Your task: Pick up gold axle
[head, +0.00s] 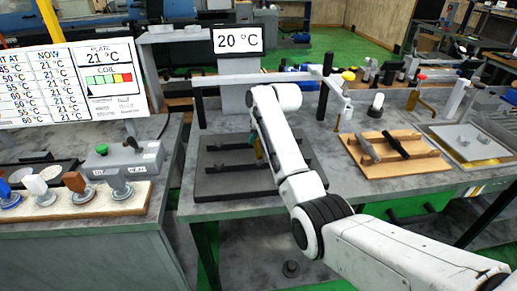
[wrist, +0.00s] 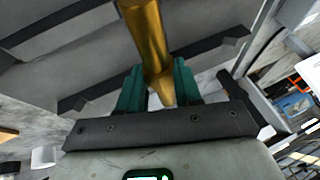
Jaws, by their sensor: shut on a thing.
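The gold axle (wrist: 148,38) is a shiny golden rod in the wrist view. It runs from the top edge down between the two green fingers of my gripper (wrist: 159,88). The fingers are shut on it. In the head view my gripper (head: 258,150) is small and partly hidden by my arm, over the dark grey plate (head: 228,183) on the middle bench. A little gold shows there beside the green fingers. I cannot tell whether the axle touches the plate or its dark rails.
A wooden tray (head: 432,163) with dark and grey rods lies to the right. A sign reading 20 °C (head: 238,40) stands behind. A grey box (head: 128,158) and several coloured-handled stamps (head: 78,190) are on the left bench. A white horizontal bar (head: 262,77) crosses behind my gripper.

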